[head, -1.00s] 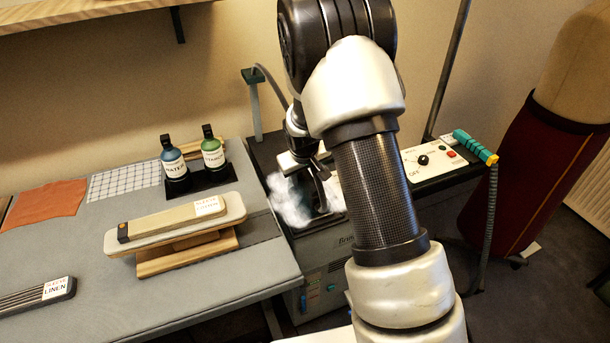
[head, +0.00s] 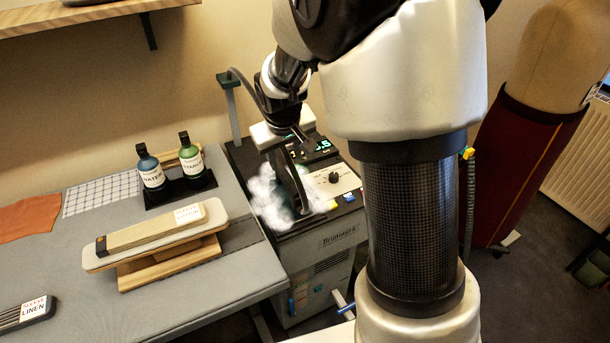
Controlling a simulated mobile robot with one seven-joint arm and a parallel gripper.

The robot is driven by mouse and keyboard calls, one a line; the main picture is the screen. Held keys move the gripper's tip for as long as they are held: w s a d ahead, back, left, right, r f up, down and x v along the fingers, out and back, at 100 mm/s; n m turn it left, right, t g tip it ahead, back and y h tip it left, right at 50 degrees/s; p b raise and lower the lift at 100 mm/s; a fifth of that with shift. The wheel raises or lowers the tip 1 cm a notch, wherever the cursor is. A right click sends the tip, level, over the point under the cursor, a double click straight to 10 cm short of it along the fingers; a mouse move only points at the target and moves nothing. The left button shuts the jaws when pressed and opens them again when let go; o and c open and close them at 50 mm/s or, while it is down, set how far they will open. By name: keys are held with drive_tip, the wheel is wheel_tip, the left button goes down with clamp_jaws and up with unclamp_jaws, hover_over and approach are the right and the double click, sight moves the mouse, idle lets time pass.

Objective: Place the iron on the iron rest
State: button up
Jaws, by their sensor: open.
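My gripper (head: 289,188) is over the steam station (head: 318,245), with its dark fingers pointing down at the station's top. Its jaws are open. White steam (head: 268,200) surrounds the fingertips and covers much of the station's front left top. I cannot make out the iron clearly; the steam and my gripper hide that area. The iron rest is not clearly visible there either. A grey hose (head: 247,88) runs from a post (head: 229,105) behind the station towards my gripper, and its far end is hidden.
The grey table (head: 170,291) at left holds a sleeve board (head: 160,233), two bottles (head: 151,173) in a black holder, an orange cloth (head: 28,217) and a labelled dark block (head: 28,313). A dress form (head: 531,150) stands at right. A wooden shelf (head: 80,14) overhangs at upper left.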

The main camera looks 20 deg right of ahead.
drive_tip(key=s+r+m, duration=0.1)
drive_tip(key=s+r, duration=1)
drive_tip(key=s, duration=0.2)
drive_tip(key=s+r+m+y, duration=0.1)
drive_tip(key=s+r, duration=0.2)
drive_tip(key=s, duration=1.1)
drive_tip(key=shift+s+d+t, duration=0.25)
drive_tip(key=shift+d+t, duration=0.05)
drive_tip(key=shift+t, duration=0.1)
